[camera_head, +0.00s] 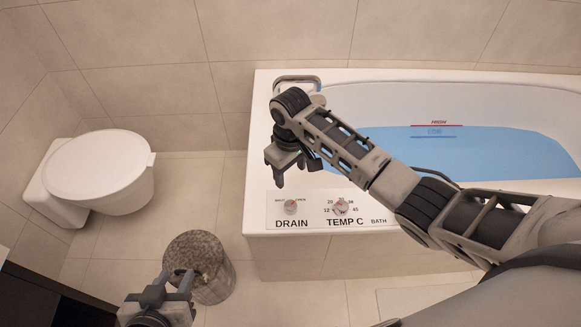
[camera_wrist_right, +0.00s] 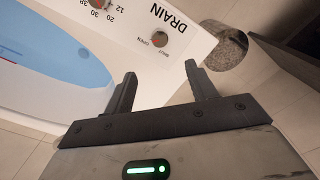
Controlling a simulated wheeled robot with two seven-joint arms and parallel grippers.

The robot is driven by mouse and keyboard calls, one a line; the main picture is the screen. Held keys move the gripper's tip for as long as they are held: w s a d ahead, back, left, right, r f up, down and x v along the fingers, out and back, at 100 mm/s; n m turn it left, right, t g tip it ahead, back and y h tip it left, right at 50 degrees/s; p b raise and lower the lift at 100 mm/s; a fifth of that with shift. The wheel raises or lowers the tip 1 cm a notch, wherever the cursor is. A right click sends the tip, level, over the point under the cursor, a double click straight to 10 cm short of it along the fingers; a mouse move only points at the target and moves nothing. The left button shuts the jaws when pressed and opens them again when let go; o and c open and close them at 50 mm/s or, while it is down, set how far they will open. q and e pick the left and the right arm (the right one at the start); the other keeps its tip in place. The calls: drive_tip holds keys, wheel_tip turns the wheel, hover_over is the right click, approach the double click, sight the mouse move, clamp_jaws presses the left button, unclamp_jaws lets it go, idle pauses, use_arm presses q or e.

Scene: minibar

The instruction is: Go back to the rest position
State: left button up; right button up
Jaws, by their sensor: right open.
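My right gripper (camera_head: 290,172) hangs over the left end of the white bathtub, above the control panel, with its arm reaching in from the right. In the right wrist view its two fingers (camera_wrist_right: 158,78) are spread with nothing between them. The DRAIN knob (camera_head: 291,207) lies below it, and it also shows beyond the fingertips in the right wrist view (camera_wrist_right: 159,40). The TEMP C knob (camera_head: 340,207) is to its right. My left gripper (camera_head: 177,278) is low at the bottom left, its fingers apart, in front of a speckled bin.
The bathtub (camera_head: 262,130) holds blue water (camera_head: 470,150) with a HIGH mark at its far wall. The round speckled bin (camera_head: 197,252) stands on the floor by my left gripper. A white toilet (camera_head: 98,170) stands at the left. Tiled floor is clear between toilet and tub.

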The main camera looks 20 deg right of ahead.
idle(0.3)
drive_tip(key=s+a+f+t+y, duration=0.1)
drive_tip(key=s+a+y, duration=0.1)
drive_tip(key=s, duration=0.8)
drive_tip(key=s+d+r+m+t+h, duration=0.1)
drive_tip(key=s+d+r+m, duration=0.2)
drive_tip(key=s, duration=0.4)
drive_tip(key=s+d+r+m+t+h, duration=0.1)
drive_tip(key=s+d+r+t, duration=0.1)
drive_tip(key=s+d+r, duration=0.4)
drive_tip(key=w+a+f+n+t+y, duration=0.1)
drive_tip(key=w+a+f+t+y, duration=0.2)
drive_tip(key=w+a+f+t, duration=0.2)
drive_tip(key=shift+a+f+t, duration=0.6)
drive_tip(key=shift+f+t, duration=0.1)
drive_tip(key=shift+f, duration=1.2)
drive_tip(key=shift+w, duration=0.1)
drive_tip(key=shift+c, duration=0.4)
